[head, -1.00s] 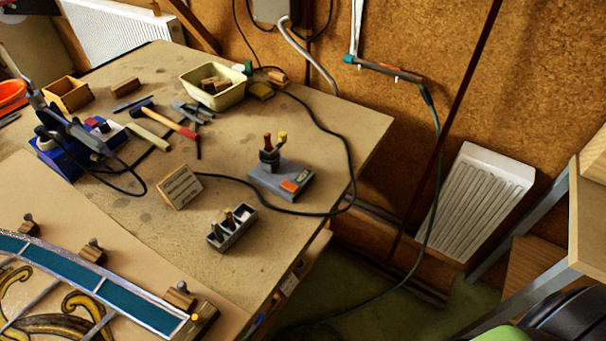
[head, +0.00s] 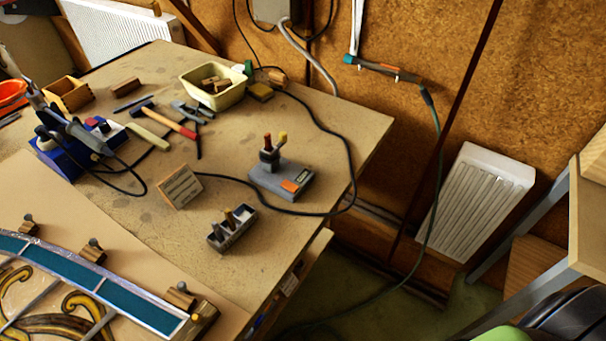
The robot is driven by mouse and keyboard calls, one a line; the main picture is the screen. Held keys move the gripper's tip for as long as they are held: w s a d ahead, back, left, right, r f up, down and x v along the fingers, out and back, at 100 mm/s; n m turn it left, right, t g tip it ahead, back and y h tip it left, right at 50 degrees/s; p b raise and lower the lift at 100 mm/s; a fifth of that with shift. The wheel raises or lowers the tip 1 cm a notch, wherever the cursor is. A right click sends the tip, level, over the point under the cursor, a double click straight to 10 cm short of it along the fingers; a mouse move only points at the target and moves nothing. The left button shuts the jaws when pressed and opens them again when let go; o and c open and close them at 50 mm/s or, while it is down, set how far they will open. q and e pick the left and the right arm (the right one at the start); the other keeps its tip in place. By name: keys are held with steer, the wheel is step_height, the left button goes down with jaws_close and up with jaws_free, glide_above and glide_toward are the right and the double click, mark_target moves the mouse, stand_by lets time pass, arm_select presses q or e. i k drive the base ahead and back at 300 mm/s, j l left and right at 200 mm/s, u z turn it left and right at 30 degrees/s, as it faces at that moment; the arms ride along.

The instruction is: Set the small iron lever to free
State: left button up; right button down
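A grey control box (head: 280,180) with an orange piece on its front right sits on the bench's right part. Neither of my grippers is in view.
A hammer (head: 175,124) and cream tub (head: 213,86) are behind. A leaded panel (head: 95,285) fills the front left.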

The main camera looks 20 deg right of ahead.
mark_target(282, 135)
steer(key=i+l+u, duration=0.15)
steer(key=l, duration=0.25)
steer(key=i+l+u, duration=0.15)
steer(key=l, duration=0.3)
steer(key=i+l+u, duration=0.2)
steer(key=l, duration=0.2)
steer(key=l+u, duration=0.15)
steer(key=l, duration=0.3)
steer(key=k+l+u, duration=0.1)
steer(key=k, duration=1.15)
steer(key=i+l, duration=0.2)
steer(key=i, duration=0.05)
